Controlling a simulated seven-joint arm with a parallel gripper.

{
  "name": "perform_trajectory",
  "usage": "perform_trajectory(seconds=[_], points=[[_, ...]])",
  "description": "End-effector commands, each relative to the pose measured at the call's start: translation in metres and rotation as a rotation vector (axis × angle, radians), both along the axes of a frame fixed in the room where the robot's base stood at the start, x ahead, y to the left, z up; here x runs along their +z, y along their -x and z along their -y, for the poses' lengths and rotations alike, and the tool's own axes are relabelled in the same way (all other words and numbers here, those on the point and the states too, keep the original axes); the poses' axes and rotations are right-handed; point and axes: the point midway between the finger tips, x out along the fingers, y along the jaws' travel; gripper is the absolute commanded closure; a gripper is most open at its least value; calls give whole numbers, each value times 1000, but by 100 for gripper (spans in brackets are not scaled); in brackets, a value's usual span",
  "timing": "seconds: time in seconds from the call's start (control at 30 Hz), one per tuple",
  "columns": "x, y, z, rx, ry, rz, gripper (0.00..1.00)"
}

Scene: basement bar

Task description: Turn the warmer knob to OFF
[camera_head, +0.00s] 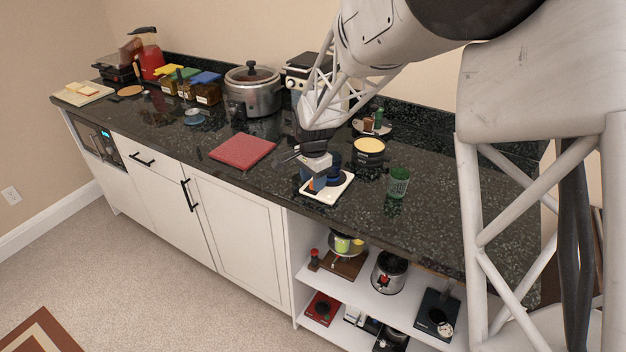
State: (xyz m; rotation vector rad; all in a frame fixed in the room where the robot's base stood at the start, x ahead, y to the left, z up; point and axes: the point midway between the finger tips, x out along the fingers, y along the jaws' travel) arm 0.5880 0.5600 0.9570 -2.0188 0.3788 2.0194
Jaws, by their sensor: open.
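A small white warmer (344,190) with a dark round plate (337,181) stands near the front edge of the dark counter. My gripper (316,183) points down over its left part, open, with the fingertips close to its top. A bit of orange shows at the fingertips. The knob cannot be made out; my gripper may hide it. Contact between the fingers and the warmer cannot be told at this size.
A green glass (398,182) stands right of the warmer and a yellow-topped dark pot (368,153) behind it. A red board (243,151) lies to the left. A slow cooker (253,92) stands farther back. Open shelves (350,283) below hold small appliances.

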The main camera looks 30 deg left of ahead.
Motion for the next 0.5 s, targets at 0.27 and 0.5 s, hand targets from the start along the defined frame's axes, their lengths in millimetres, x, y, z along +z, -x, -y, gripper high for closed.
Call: perform_trajectory(seconds=[0.27,0.5], points=[[-4,0,0,0,-1,0,54],[-4,0,0,0,0,0,75]])
